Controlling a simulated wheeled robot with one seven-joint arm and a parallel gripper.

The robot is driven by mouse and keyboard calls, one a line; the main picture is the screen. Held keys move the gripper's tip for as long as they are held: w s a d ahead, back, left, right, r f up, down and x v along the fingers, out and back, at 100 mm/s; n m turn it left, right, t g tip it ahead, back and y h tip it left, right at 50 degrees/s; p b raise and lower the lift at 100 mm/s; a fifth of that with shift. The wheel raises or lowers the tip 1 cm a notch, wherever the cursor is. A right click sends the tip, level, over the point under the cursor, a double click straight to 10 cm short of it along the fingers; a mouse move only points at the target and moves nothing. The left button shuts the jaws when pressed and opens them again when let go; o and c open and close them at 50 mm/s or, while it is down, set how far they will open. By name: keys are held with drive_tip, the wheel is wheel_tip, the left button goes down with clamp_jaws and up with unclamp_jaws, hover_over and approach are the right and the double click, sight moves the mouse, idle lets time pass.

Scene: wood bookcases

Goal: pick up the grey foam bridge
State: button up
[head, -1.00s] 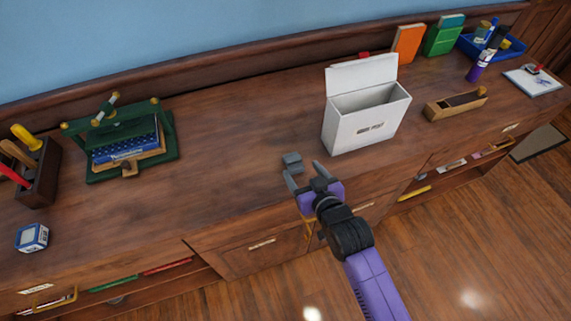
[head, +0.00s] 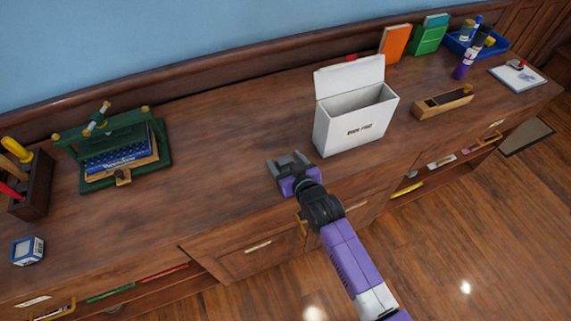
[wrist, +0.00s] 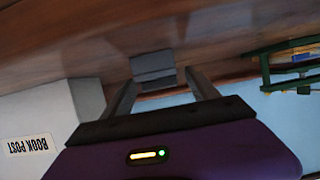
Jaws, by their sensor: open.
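The grey foam bridge (wrist: 153,67) is a small grey block on the wooden counter, seen in the wrist view just ahead of and between my fingertips. My gripper (head: 285,160) is open, low over the front part of the counter, with its two fingers pointing toward the back. In the wrist view my gripper (wrist: 160,77) has one finger on each side of the bridge. Whether the fingers touch it I cannot tell. In the head view the bridge is hard to tell apart from the grey fingers.
A white "Book Post" box (head: 345,133) stands close to the right of my gripper. A wooden plane-like block (head: 443,103) lies farther right. A green press (head: 115,150) and a small blue-white cube (head: 28,250) are left. The counter between press and gripper is clear.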

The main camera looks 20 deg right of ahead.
drive_tip(key=c, duration=1.4)
